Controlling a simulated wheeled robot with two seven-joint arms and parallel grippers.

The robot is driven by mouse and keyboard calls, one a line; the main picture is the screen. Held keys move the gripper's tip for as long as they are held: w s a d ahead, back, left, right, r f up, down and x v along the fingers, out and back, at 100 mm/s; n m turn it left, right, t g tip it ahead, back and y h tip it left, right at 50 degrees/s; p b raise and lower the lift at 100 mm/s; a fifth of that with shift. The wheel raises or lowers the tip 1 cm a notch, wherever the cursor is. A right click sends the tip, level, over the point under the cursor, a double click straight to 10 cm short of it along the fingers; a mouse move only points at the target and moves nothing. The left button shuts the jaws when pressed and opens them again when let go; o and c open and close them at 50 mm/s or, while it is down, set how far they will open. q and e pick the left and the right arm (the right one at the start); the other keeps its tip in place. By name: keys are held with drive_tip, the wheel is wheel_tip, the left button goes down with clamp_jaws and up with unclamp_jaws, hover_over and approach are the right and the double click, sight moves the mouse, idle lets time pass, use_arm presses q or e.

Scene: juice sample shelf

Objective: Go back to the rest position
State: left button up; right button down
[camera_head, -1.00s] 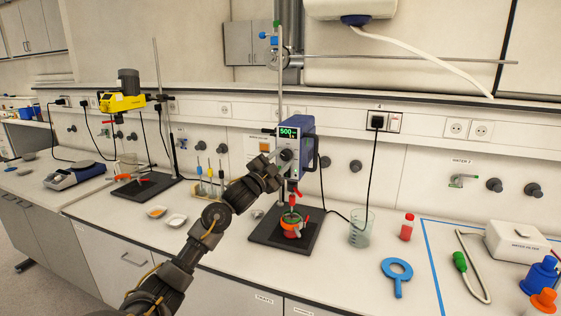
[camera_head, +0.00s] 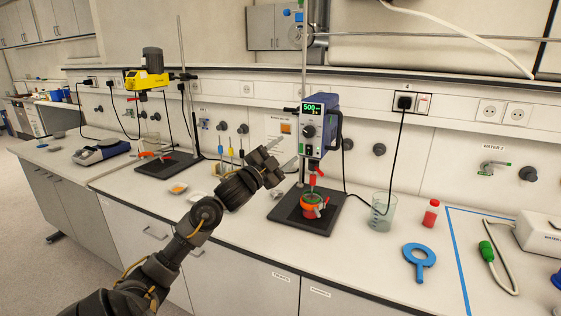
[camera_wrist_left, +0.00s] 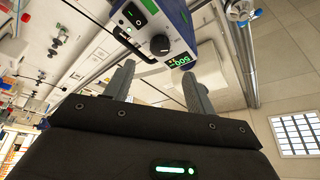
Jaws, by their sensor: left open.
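My left gripper (camera_head: 282,158) is raised above the bench, just left of the blue overhead stirrer (camera_head: 320,128), whose display reads 500. In the left wrist view the two fingers of my left gripper (camera_wrist_left: 158,88) stand apart with nothing between them. The stirrer (camera_wrist_left: 160,35) shows beyond and above them there. Below the stirrer a green and orange-red vessel (camera_head: 311,208) stands on the dark stand base (camera_head: 285,212). My right gripper is in neither view.
A glass beaker (camera_head: 383,212), a red bottle (camera_head: 431,213) and a blue ring tool (camera_head: 419,262) stand or lie to the right. A yellow stirrer (camera_head: 147,80) and a balance (camera_head: 101,151) are at the left. Small dishes (camera_head: 178,188) lie near my forearm.

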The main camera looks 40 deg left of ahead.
use_arm(q)
drive_tip(key=shift+s+f, duration=0.15)
drive_tip(key=shift+s, duration=0.5)
drive_tip(key=shift+f, duration=0.1)
